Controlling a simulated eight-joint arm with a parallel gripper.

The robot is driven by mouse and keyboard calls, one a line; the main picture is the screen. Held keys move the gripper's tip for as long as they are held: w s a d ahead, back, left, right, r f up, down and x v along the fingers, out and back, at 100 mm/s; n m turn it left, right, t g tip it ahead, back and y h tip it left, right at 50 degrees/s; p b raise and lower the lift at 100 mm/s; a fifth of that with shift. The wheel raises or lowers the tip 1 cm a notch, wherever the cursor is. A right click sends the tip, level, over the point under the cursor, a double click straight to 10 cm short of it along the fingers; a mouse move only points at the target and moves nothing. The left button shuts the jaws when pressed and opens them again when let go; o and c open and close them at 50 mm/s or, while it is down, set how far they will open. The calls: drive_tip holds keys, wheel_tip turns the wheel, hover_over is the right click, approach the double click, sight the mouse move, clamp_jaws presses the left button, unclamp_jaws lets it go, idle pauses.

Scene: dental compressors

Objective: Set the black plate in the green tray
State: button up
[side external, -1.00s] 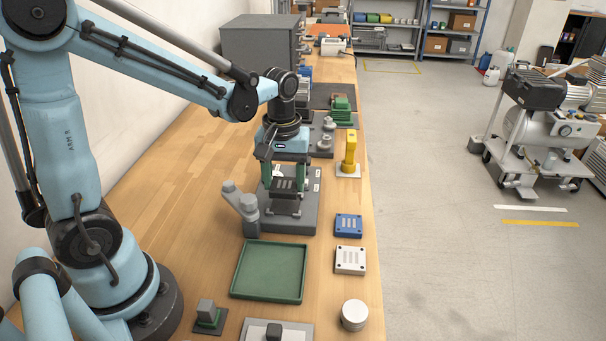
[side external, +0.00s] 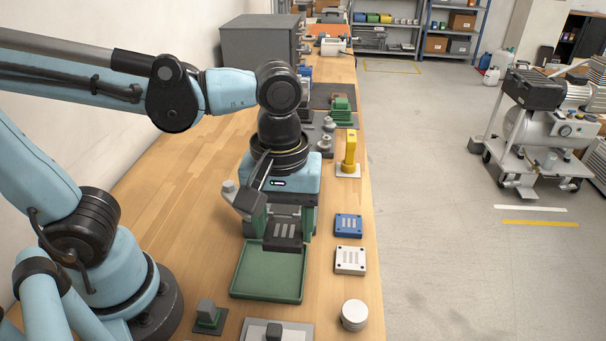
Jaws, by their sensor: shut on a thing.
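The green tray (side external: 268,276) lies on the wooden bench, a shallow square with a low rim. My gripper (side external: 282,228) is above the tray's far part, shut on the black plate (side external: 283,236). The plate and gripper hide the tray's far edge. The tray's near part is bare.
A blue plate (side external: 348,225) and a white plate (side external: 350,260) lie right of the tray. A white round piece (side external: 354,315) is at the front right. A yellow upright part (side external: 349,153) stands farther back.

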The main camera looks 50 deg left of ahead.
drive_tip(key=s+d+f, duration=0.2)
drive_tip(key=s+d, duration=0.1)
drive_tip(key=s, duration=0.4)
hover_over(271, 270)
wheel_tip(271, 270, down, 7)
drive_tip(key=shift+d+r, duration=0.1)
drive_tip(key=shift+f, duration=2.05)
drive_tip(key=shift+f, duration=0.1)
drive_tip(key=o, duration=1.1)
